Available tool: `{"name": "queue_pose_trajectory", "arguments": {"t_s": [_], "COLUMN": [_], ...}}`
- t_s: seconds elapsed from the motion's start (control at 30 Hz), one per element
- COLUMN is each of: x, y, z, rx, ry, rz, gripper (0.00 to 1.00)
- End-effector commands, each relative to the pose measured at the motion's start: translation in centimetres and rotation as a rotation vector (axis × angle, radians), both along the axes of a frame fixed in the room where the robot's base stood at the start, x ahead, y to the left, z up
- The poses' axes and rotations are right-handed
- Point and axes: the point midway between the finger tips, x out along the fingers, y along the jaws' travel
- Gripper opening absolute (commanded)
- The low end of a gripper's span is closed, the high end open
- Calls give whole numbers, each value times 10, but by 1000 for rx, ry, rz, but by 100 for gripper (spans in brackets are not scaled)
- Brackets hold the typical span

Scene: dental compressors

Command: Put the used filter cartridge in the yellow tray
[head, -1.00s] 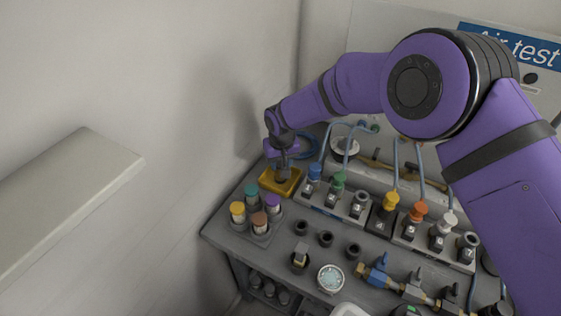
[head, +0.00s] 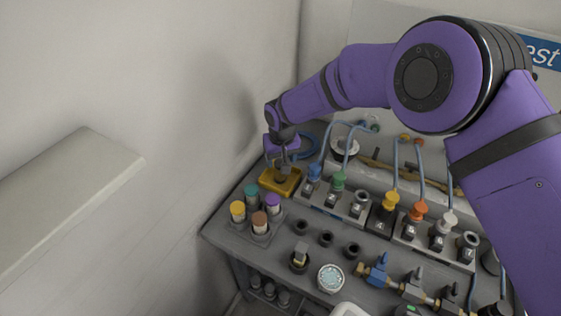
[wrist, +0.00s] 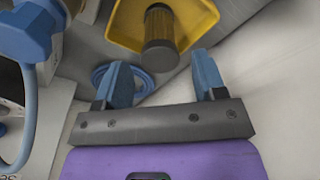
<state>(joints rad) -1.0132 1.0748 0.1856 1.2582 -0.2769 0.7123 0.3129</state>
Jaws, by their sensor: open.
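The yellow tray (head: 268,183) lies at the back left corner of the bench. The used filter cartridge (head: 281,177) is a dark cylinder inside the tray. In the wrist view, the cartridge (wrist: 160,38) has a brownish ribbed body and a dark grey end towards me, with the tray (wrist: 125,22) around it. It looks upright, though the tilt is hard to judge. My gripper (head: 283,160) is just above the tray. In the wrist view, my gripper (wrist: 162,72) is open and empty, its blue fingertips apart from the cartridge.
A holder with several coloured-cap cartridges (head: 260,226) stands in front of the tray. To the right are valve blocks with coloured connectors (head: 339,182) and blue hoses. A coiled blue hose (head: 306,146) lies behind the tray. A gauge (head: 330,278) and empty black cups (head: 326,239) are nearer.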

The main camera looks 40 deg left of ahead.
Motion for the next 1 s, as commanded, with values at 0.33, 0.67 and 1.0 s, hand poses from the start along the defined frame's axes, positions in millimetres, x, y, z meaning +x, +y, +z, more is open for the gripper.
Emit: {"name": "queue_pose_trajectory", "arguments": {"t_s": [0.33, 0.67, 1.0], "x": [-4, -7, -3], "y": [-7, -10, -14], "z": [69, 101, 108], "rx": [1, 0, 2], "ry": [-1, 0, -3], "rz": [0, 0, -6], "gripper": [64, 64, 64]}}
